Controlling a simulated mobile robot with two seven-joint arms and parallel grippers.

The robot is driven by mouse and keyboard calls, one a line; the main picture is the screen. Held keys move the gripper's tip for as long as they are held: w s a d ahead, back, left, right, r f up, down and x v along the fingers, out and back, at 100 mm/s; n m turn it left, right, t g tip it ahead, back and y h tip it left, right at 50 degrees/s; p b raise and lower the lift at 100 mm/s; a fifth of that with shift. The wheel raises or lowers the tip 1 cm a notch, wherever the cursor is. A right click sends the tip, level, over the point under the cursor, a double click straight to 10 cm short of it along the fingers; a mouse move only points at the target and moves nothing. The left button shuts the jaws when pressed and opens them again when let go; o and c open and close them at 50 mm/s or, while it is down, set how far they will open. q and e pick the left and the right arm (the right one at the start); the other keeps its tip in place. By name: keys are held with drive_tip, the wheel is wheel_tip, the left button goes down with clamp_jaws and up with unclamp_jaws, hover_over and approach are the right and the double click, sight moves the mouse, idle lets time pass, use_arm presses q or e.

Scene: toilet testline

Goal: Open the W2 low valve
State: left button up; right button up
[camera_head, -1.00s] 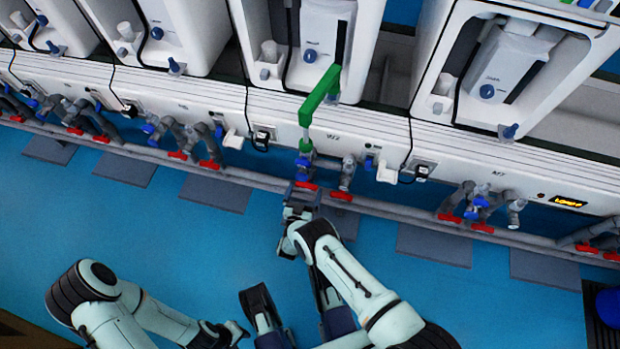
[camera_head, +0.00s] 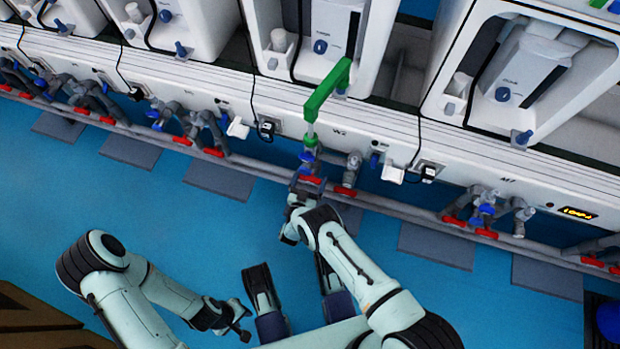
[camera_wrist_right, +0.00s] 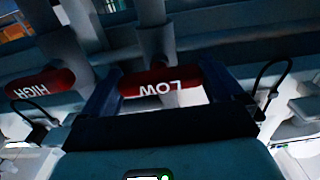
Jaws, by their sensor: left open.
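The W2 low valve has a red handle (camera_head: 312,180) on the pipe below the W2 panel (camera_head: 338,132). In the right wrist view its handle (camera_wrist_right: 160,88) reads "LOW", upside down. My right gripper (camera_head: 305,187) is at this handle. Its two fingers (camera_wrist_right: 157,95) stand wide apart, one near each end of the handle; I cannot tell if they touch it. The red "HIGH" handle (camera_wrist_right: 40,84) is beside it, outside the fingers; it also shows in the head view (camera_head: 345,191). My left gripper (camera_head: 237,322) is open and empty, low over the blue floor.
A green angled handle piece (camera_head: 328,88) rises above the W2 pipes. The M7 valves (camera_head: 485,212) are to the right, and more red-handled valves (camera_head: 200,135) to the left. A grey pipe runs along the bench front. The blue floor (camera_head: 190,235) is open.

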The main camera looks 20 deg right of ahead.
drive_tip(key=n, duration=0.4)
drive_tip(key=shift+w+n, duration=0.1)
drive_tip(key=shift+n, duration=0.2)
drive_tip(key=n, duration=0.4)
drive_tip(key=shift+n, duration=0.3)
drive_tip(key=n, duration=0.4)
drive_tip(key=shift+n, duration=0.3)
drive_tip(key=shift+w+n, duration=0.1)
drive_tip(key=shift+n, duration=2)
drive_tip(key=o, duration=0.7)
drive_tip(key=shift+f, duration=0.1)
